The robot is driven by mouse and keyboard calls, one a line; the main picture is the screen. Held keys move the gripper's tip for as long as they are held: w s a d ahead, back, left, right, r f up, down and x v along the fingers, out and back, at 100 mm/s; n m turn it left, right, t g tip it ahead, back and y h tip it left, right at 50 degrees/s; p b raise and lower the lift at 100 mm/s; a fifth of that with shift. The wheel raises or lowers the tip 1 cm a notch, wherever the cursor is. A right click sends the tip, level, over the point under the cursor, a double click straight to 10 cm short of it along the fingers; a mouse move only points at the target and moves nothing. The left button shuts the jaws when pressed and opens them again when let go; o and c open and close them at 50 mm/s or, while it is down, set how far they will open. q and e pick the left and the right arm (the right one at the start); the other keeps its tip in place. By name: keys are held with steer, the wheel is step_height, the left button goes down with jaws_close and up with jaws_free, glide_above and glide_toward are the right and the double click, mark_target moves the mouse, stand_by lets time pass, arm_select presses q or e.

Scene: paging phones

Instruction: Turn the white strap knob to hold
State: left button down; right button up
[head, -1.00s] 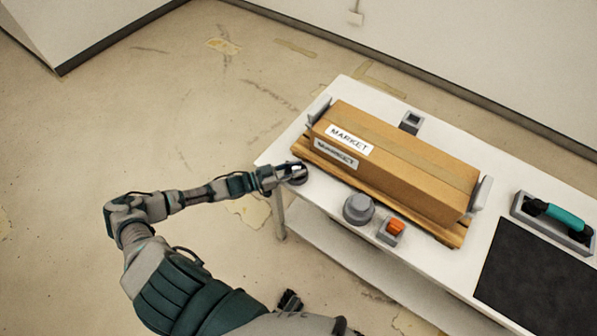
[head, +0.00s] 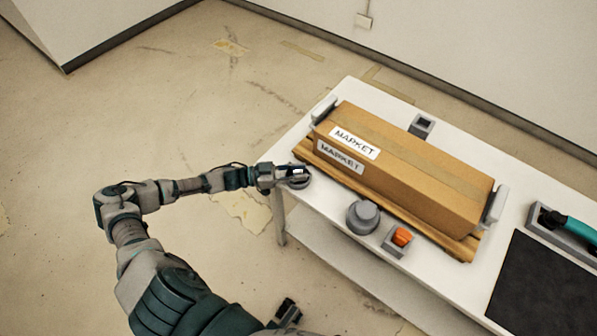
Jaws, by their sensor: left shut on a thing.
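The white strap knob (head: 298,171) sits on a round grey base (head: 299,183) at the near left corner of the white table. Only a small white part of it shows between my fingers. My left gripper (head: 296,174) is shut on the knob, reaching in level from the left. The fingers hide most of the knob, so its pointing direction and any marks on the base cannot be read.
A cardboard box (head: 410,175) marked MARKET lies on a wooden pallet (head: 385,208) between grey end brackets. A round grey knob (head: 363,216) and an orange switch (head: 402,236) stand in front. A black mat (head: 545,285) and teal handle (head: 580,228) are at right.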

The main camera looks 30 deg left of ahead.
arm_select(q)
steer(key=c, duration=1.2)
jaws_free()
steer(key=shift+a, duration=0.1)
steer(key=shift+a, duration=0.1)
steer(key=v, duration=1.2)
